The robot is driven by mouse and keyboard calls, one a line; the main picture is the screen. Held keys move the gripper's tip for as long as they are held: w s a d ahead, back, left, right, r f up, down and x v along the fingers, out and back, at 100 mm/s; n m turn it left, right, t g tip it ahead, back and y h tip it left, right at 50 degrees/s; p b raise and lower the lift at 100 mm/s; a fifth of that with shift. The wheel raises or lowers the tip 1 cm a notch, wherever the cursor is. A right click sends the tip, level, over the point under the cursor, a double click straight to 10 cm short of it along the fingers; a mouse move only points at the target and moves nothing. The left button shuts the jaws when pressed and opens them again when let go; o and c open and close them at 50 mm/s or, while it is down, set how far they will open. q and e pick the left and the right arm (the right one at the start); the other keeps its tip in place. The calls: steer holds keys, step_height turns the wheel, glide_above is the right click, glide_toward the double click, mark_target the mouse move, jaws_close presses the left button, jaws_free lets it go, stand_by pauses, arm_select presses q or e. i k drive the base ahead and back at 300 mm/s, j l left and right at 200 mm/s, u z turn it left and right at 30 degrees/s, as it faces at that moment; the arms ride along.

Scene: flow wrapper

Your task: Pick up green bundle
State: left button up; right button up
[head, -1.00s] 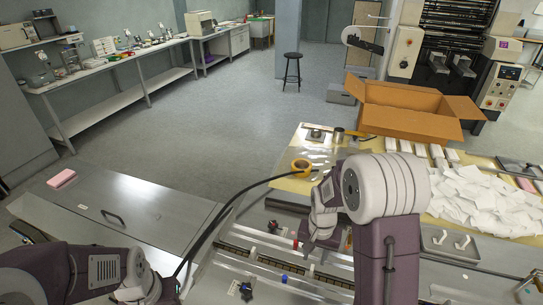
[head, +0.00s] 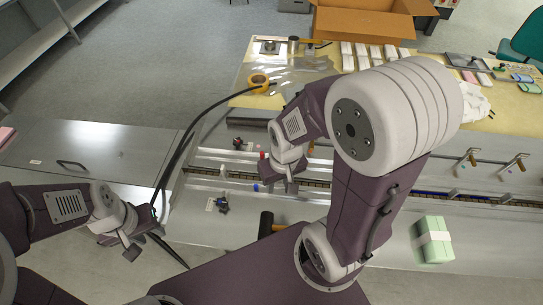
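The green bundle (head: 434,250) lies on the metal machine surface at the lower right, a pale green stack with a white band around it. My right gripper (head: 279,187) hangs over the machine bed left of the bundle, well apart from it. Its fingers look spread, with nothing between them. My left gripper (head: 121,247) is at the lower left, far from the bundle, and also looks open and empty.
A cardboard box (head: 362,24) stands at the back. Upright metal handles (head: 514,163) stand behind the bundle. A pink block (head: 6,136) is at the left edge.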

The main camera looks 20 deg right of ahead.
mark_target(436, 239)
steer(key=z, duration=3.1)
